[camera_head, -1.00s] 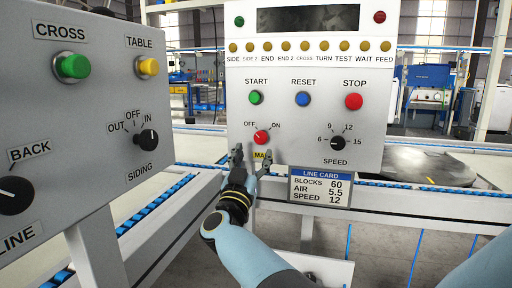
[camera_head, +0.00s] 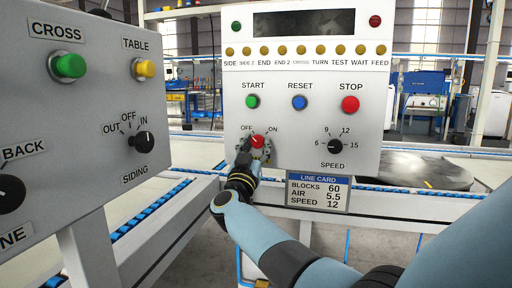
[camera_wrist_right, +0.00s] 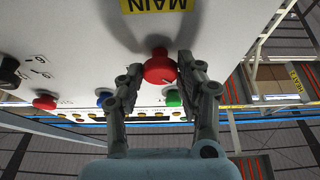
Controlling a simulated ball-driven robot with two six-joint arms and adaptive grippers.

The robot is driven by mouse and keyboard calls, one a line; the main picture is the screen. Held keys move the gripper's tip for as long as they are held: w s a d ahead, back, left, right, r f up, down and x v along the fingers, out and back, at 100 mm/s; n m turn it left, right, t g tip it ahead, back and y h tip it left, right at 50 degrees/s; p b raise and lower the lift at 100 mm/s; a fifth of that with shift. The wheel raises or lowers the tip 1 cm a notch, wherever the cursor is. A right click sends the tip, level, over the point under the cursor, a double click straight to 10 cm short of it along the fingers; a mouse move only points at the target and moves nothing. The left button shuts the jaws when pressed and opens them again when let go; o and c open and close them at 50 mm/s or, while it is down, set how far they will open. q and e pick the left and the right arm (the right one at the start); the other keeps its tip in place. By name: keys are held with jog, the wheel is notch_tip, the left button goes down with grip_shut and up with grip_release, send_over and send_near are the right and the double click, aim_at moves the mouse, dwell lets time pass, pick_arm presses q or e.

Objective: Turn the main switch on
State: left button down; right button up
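The main switch is a red knob (camera_head: 257,141) on the grey front panel (camera_head: 220,120), between the marks OFF and ON. It also shows in the right wrist view (camera_wrist_right: 160,68), close under the yellow MAIN label (camera_wrist_right: 157,4). My right gripper (camera_head: 257,149) is at the knob, with one finger on each side of it. In the right wrist view the fingers (camera_wrist_right: 160,72) are parted around the knob with narrow gaps; firm contact cannot be made out. The knob's pointer is too small to read, and the gripper hides the MAIN label in the head view. My left gripper is out of view.
Green START (camera_head: 252,101), blue RESET (camera_head: 299,102) and red STOP (camera_head: 350,104) buttons sit above the switch. The SPEED dial (camera_head: 335,147) is to its right, over the line card (camera_head: 318,191). A side panel (camera_head: 95,100) stands close at left.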

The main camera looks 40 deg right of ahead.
jog(key=c, duration=0.3)
jog(key=shift+c, duration=0.2)
